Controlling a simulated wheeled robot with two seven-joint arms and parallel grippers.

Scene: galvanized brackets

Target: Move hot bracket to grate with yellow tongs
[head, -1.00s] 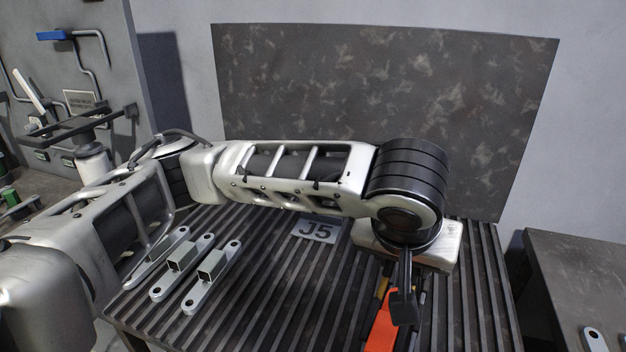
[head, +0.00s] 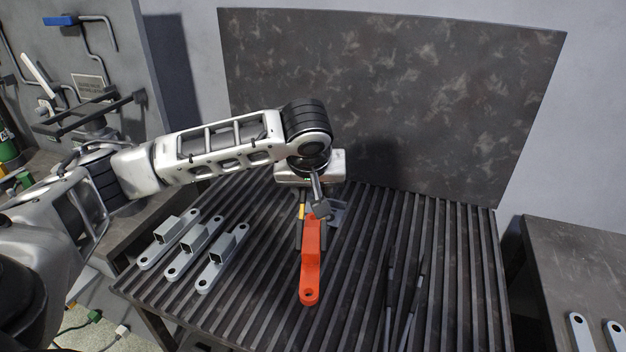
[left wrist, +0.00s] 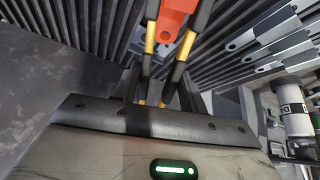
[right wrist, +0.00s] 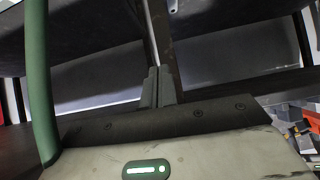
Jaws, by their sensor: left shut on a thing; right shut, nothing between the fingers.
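The hot bracket (head: 311,265) glows orange-red at the middle of the slatted dark grate (head: 360,250). It also shows at the top of the left wrist view (left wrist: 175,14). My left gripper (head: 316,192) is shut on the yellow tongs (head: 301,211). Their yellow-banded arms (left wrist: 149,42) run from my fingers to either side of the bracket. The bracket is low over the grate; I cannot tell whether it touches. My right gripper (right wrist: 158,86) is shut and empty in the right wrist view, outside the head view.
Several grey brackets (head: 206,252) lie in a row on the grate's left. A J5 plate (head: 339,212) is partly hidden behind my left gripper. Two thin dark bars (head: 412,300) lie front right. A side table (head: 580,265) holds more grey brackets.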

